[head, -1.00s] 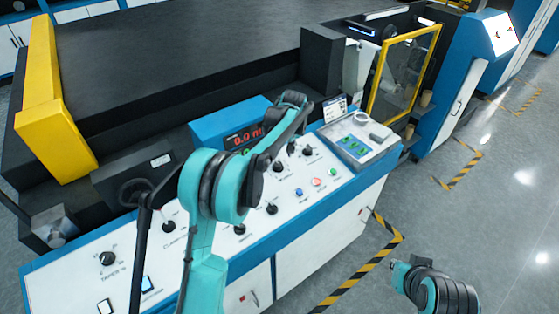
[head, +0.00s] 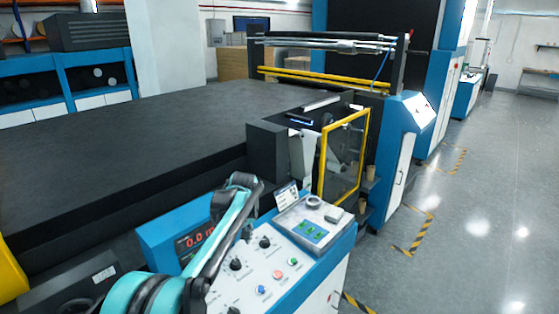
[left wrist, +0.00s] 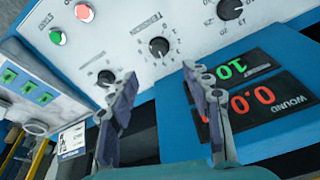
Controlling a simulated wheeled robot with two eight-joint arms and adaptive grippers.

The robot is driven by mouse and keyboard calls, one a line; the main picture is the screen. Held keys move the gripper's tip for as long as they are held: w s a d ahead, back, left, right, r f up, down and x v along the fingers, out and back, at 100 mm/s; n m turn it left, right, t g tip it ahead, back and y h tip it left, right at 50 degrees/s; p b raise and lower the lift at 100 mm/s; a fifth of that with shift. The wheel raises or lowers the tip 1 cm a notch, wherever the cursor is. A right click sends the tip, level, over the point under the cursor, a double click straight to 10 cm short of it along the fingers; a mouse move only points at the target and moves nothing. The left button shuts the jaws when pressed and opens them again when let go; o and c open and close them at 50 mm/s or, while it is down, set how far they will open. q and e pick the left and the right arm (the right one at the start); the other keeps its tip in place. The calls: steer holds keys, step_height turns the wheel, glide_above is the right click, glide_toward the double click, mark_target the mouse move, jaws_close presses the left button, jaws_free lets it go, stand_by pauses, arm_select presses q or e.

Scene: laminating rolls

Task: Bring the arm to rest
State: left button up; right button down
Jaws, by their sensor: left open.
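My left arm (head: 150,295), teal and dark, comes in from the lower left of the head view. It reaches over the control console (head: 262,277) and bends down at its far end. My left gripper (head: 197,291) hangs low over the console's panel, partly hidden by the forearm. In the left wrist view its two fingers (left wrist: 158,75) are spread with nothing between them. They are in front of a knob (left wrist: 159,46) and the blue display housing (left wrist: 170,108); whether they touch the panel I cannot tell. My right gripper is not in view.
A yellow-framed door (head: 343,160) stands beyond. Open floor (head: 470,240) with striped markings lies at right.

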arm_select(q)
steer(key=s+m+t+h+b, duration=0.2)
steer(key=s+m+t+b, duration=0.3)
steer(key=s, duration=2.1)
steer(key=s+d+f+m+b, duration=0.1)
steer(key=s+f+b, duration=0.1)
steer(key=s+f, duration=0.5)
steer(key=shift+s+f+m, duration=0.25)
steer(key=shift+s+m, duration=0.15)
steer(key=shift+s, duration=0.15)
